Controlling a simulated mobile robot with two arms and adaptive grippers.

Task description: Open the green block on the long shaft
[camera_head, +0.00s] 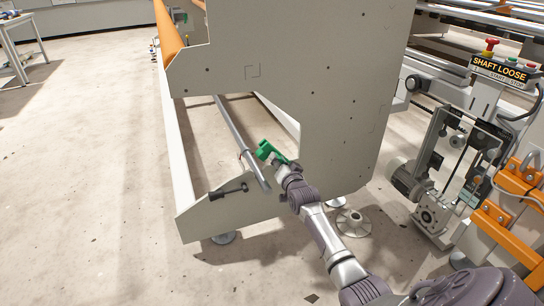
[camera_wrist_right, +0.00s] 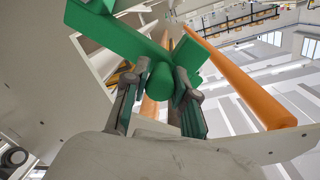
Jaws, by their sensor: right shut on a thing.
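The green block (camera_head: 266,149) is at the near end of the long grey shaft (camera_head: 235,128), beside the big grey side plate. My right gripper (camera_head: 278,162) reaches it from the lower right. In the right wrist view the green block (camera_wrist_right: 118,38) is large, with a flat bar and a round green stub (camera_wrist_right: 160,80). The fingers of my right gripper (camera_wrist_right: 161,88) are shut on either side of this stub. I cannot tell whether the block is open or closed. My left gripper is not in view.
The grey side plate (camera_head: 300,80) stands close to my right arm. An orange roller (camera_head: 168,35) runs along the left side. A dark handle (camera_head: 228,191) sits on the low frame. A "SHAFT LOOSE" control panel (camera_head: 500,68) is at right. The floor at left is clear.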

